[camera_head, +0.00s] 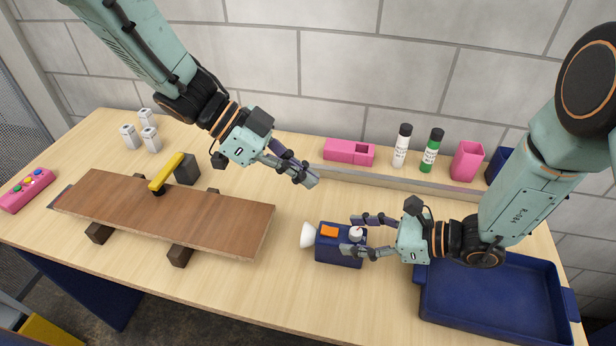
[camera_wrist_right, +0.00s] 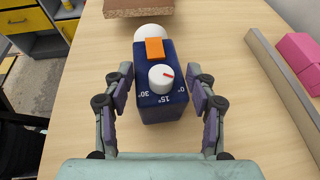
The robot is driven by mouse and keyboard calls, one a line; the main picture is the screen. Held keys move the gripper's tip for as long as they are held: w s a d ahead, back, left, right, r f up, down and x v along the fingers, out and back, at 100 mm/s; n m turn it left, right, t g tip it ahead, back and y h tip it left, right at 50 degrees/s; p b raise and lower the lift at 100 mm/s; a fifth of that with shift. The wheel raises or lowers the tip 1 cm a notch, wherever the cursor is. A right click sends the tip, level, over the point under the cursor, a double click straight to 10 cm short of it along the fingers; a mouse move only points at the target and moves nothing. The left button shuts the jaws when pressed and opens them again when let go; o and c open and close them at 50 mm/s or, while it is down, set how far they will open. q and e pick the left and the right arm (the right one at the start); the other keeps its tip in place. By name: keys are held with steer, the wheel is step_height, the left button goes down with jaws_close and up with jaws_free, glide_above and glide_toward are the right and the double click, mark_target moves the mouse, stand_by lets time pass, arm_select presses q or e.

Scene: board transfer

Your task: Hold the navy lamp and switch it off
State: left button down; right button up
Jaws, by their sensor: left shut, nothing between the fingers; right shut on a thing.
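The navy lamp (camera_head: 336,252) stands on the table in the middle of the head view, its white round head (camera_head: 308,235) facing left. An orange switch (camera_head: 329,231) and a white knob (camera_head: 356,233) are on its top. In the right wrist view the lamp (camera_wrist_right: 160,107) shows angle marks by the knob (camera_wrist_right: 161,78); the orange switch (camera_wrist_right: 155,50) lies beyond it. Whether the lamp is lit I cannot tell.
A brown board (camera_head: 170,215) with a yellow handle (camera_head: 166,171) rests on dark blocks at left. A navy tray (camera_head: 490,325) is at right. A pink button box (camera_head: 27,190) is far left.

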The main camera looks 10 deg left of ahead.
steer(key=shift+s+f, duration=0.15)
steer(key=shift+f, duration=0.05)
steer(key=o, duration=1.4)
steer(key=shift+w, duration=0.2)
steer(key=shift+d+r, duration=0.1)
steer(key=shift+r, duration=0.1)
steer(key=v, duration=1.2)
